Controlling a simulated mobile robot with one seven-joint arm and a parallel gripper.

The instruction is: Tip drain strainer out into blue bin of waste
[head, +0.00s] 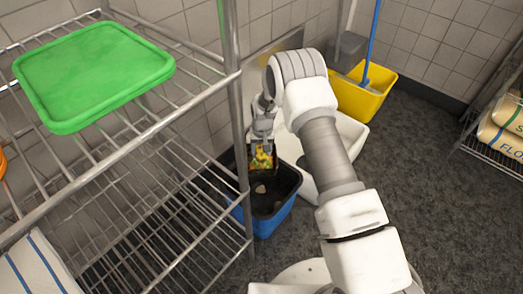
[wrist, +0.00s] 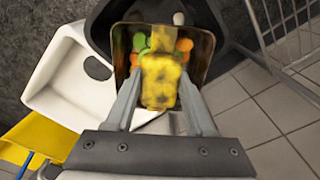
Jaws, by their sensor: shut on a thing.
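My gripper (head: 262,128) is shut on the drain strainer (wrist: 204,48), a small dark brownish square basket. In the wrist view, the gripper's fingers (wrist: 160,82) reach to its near side. Orange, green and yellow food scraps (wrist: 140,42) show in the strainer, with a large mottled yellow piece between the fingers. In the head view the strainer appears tilted, with the scraps facing the camera. The blue bin (head: 272,226) stands on the floor beneath it, with a dark inside and a pale piece in it. The bin's dark inside also shows behind the strainer in the wrist view (wrist: 100,18).
A yellow mop bucket (head: 368,98) is farther back. A wire shelf rack (head: 243,190) with a green lid (head: 95,72) stands close on the left. Open floor lies to the right.

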